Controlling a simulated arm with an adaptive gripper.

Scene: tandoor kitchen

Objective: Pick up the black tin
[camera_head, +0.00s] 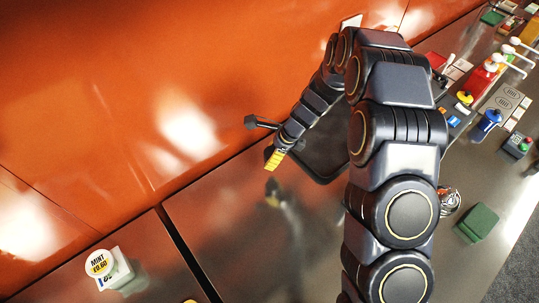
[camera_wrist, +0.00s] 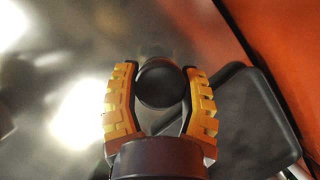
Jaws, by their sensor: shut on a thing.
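My gripper (camera_wrist: 161,80) is shut on a round black thing, the black tin (camera_wrist: 160,84), in the wrist view. One yellow padded finger is on each side of it, and its round dark end shows between the fingertips. In the head view my gripper (camera_head: 271,161) is over the steel counter near the orange wall, with its yellow finger showing. I cannot make out the tin clearly there. A reflection of the gripper shows in the counter below it. How high the tin is above the counter is hard to tell.
A dark flat tray (camera_head: 325,158) lies beside the gripper, partly behind my arm; it also shows in the wrist view (camera_wrist: 243,118). A round mint tub (camera_head: 99,263) stands at the lower left. A green block (camera_head: 478,222) and several small items crowd the right. The left counter is mostly clear.

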